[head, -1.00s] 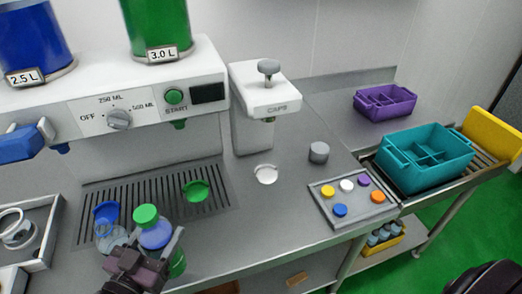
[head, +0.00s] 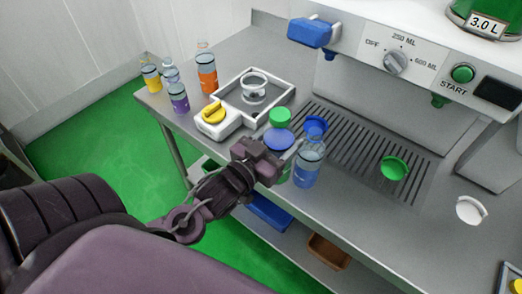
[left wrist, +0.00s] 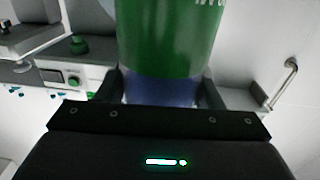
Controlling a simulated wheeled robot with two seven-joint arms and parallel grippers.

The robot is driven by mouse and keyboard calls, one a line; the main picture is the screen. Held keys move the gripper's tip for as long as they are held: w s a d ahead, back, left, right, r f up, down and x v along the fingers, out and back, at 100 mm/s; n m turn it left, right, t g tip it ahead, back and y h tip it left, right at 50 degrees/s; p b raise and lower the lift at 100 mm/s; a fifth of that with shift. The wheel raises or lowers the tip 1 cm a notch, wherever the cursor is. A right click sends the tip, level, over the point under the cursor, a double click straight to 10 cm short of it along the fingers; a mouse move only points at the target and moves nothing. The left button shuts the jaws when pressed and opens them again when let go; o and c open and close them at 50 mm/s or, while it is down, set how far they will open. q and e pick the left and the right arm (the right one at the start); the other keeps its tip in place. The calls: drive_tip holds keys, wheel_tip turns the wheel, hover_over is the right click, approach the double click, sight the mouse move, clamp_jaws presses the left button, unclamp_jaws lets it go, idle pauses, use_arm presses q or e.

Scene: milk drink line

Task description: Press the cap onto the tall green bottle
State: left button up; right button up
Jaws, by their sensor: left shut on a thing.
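My left gripper (head: 275,158) is shut on a bottle with a green cap (head: 280,117) at its top, a blue upper part (head: 278,138) and some green lower down. The gripper hides much of this bottle. I cannot tell whether the cap is fully seated. In the left wrist view a large green surface with white lettering (left wrist: 170,35) stands above a blue band (left wrist: 162,92) between the fingers. A bottle with blue liquid (head: 307,165) and a blue cap (head: 315,125) stands close to its right. My right gripper is out of view.
A filling machine (head: 400,60) stands behind a slotted drain (head: 340,135), where a loose-looking green disc (head: 394,168) shows. A white tray (head: 286,98) with a clear ring-like part and a yellow-knobbed box (head: 214,118) are behind left. Several small bottles (head: 207,75) stand at the far left.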

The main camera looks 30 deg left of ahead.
use_arm(q)
drive_tip(key=w+a+r, duration=0.9)
drive_tip(key=a+r, duration=0.2)
drive_tip(key=r, duration=0.1)
drive_tip(key=shift+m+h+b, duration=0.4)
drive_tip(key=shift+b, duration=0.05)
drive_tip(key=shift+w, duration=0.1)
wheel_tip(320, 180, down, 16)
drive_tip(key=shift+r, duration=0.2)
drive_tip(key=shift+f+p, duration=0.3)
drive_tip(key=shift+f, duration=2)
drive_tip(key=o, duration=1.6)
drive_tip(key=shift+d+f, duration=0.1)
